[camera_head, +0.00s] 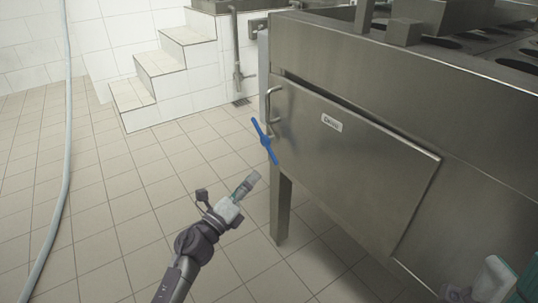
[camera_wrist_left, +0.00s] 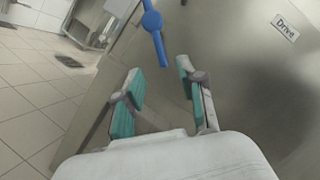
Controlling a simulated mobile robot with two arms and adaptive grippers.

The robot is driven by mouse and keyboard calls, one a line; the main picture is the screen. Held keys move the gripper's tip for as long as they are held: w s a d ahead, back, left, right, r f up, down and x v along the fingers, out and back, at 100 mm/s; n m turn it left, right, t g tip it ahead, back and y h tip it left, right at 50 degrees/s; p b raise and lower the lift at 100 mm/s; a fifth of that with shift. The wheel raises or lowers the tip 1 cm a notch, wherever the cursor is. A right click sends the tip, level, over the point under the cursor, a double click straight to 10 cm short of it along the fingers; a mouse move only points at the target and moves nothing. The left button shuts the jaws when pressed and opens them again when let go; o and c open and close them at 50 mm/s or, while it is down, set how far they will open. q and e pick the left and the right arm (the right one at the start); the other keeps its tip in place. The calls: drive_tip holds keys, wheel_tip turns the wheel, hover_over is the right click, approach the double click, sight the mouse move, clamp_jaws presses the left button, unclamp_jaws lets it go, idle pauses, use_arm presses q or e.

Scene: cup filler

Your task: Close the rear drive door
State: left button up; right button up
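The metal drive door (camera_head: 350,165) with a "Drive" label is on the side of the steel machine in the head view. A dark gap shows along its top edge, so it looks slightly ajar. A blue two-armed latch (camera_head: 264,141) sits at its left edge, below a silver bar handle (camera_head: 272,106). The door (camera_wrist_left: 240,85) and latch (camera_wrist_left: 152,22) also show in the left wrist view. My left gripper (camera_head: 251,180) is below and left of the latch, apart from it. Its fingers (camera_wrist_left: 160,76) are spread and empty. My right gripper (camera_head: 500,280) shows only partly at lower right.
The steel machine (camera_head: 420,85) fills the right side, with a leg (camera_head: 281,205) below the latch. White tiled steps (camera_head: 160,75) stand at the back left. A pale hose (camera_head: 67,130) hangs at far left. The tiled floor between is clear.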

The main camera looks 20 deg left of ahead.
sight(271, 157)
use_arm(q)
drive_tip(key=b+x, duration=0.1)
drive_tip(key=x, duration=0.9)
drive_tip(key=shift+w+d, duration=0.1)
drive_tip(key=shift+w, duration=0.15)
clamp_jaws()
